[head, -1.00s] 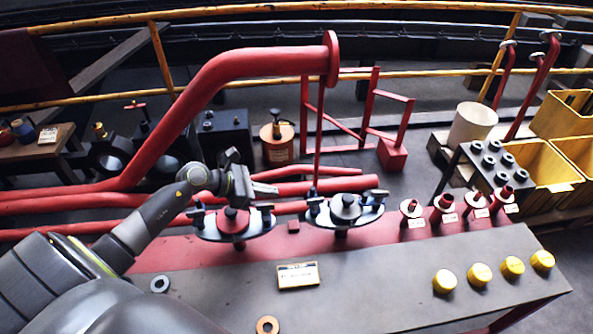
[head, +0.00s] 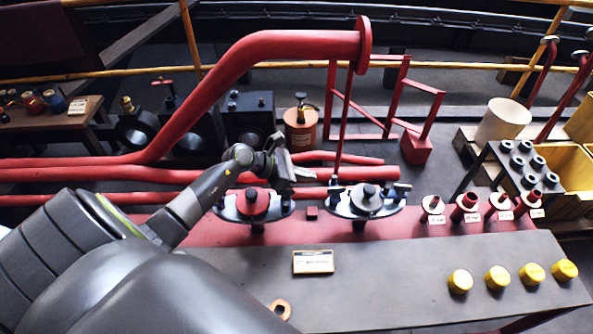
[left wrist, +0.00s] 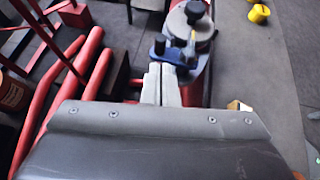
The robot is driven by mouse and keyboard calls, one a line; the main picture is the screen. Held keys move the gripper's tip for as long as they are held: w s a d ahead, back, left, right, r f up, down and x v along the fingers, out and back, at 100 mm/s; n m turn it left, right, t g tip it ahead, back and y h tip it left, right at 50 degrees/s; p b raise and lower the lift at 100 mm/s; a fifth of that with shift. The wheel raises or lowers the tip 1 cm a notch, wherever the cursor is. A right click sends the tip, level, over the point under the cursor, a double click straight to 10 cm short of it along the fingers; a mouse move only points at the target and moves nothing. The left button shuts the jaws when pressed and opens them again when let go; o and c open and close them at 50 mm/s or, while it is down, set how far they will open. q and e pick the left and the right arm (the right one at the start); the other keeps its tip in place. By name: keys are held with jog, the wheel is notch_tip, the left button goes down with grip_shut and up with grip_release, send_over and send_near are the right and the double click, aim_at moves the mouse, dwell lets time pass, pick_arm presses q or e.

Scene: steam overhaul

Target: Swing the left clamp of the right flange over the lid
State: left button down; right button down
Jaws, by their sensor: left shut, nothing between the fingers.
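The right flange (head: 352,210) stands on the red strip of the bench, with a grey lid (head: 368,203) and a dark knob on top. Its left clamp (head: 334,187) is a small dark piece at the flange's left edge; in the left wrist view this dark blue clamp (left wrist: 176,54) is just beyond my fingertips. Whether it overlaps the lid is hard to tell. My left gripper (head: 306,176) is shut and empty, just left of that clamp; its fingers (left wrist: 161,72) show pressed together. Contact with the clamp cannot be told. My right gripper is out of view.
The left flange (head: 228,211) with a red lid stands below my left wrist. Red pipes (head: 120,174) run behind the flanges. Several red fittings (head: 468,206) stand to the right, and yellow caps (head: 497,279) lie at the bench front.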

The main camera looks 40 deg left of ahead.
aim_at(331, 181)
pick_arm(q)
jog(key=shift+x, duration=2.45)
jog(key=shift+a, duration=0.1)
